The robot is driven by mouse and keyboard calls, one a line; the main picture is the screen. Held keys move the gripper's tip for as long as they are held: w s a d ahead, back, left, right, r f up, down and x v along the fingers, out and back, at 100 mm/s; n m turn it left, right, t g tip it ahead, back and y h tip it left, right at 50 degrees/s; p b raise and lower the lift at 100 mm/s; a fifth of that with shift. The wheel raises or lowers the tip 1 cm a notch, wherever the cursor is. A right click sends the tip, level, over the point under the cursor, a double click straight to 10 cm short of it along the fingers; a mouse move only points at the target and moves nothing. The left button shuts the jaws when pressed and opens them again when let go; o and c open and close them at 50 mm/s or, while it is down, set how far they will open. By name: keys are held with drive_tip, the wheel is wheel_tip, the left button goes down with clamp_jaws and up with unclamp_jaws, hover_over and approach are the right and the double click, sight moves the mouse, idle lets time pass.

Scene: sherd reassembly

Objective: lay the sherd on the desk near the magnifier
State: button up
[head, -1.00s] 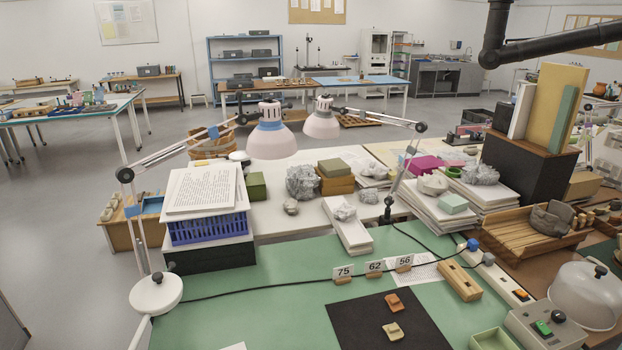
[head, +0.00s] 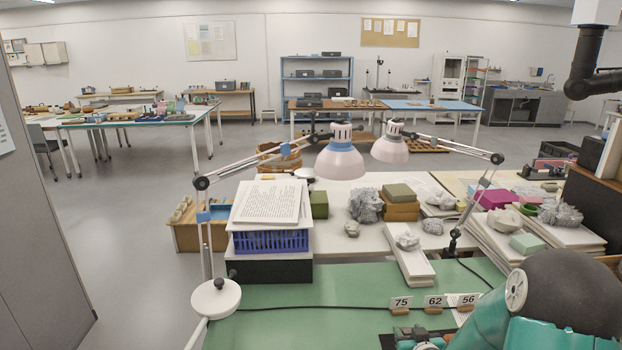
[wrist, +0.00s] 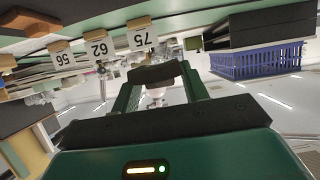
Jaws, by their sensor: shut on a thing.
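In the wrist view my gripper (wrist: 160,84) is shut on a dark grey-brown sherd (wrist: 158,73), held crosswise between the fingertips. In the head view my teal arm covers the lower right, and the sherd cannot be told clearly there. The green desk top (head: 290,330) fills the lower middle.
Number tags 75 (head: 401,304), 62 (head: 434,303) and 56 (head: 467,301) stand along a black cable on the desk. A blue basket (head: 270,241) with papers sits on a black box behind the magnifier.

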drive_tip(key=w+a, duration=0.1)
drive_tip(key=a, duration=0.2)
drive_tip(key=w+a+f, duration=0.1)
drive_tip(key=a, duration=0.3)
drive_tip(key=w+a+f, duration=0.1)
drive_tip(key=a, duration=0.2)
drive_tip(key=shift+a+f, duration=0.25)
drive_tip(key=shift+a, duration=0.1)
drive_tip(key=shift+a, duration=0.1)
drive_tip(key=shift+s+d, duration=0.1)
drive_tip(key=shift+d, duration=0.15)
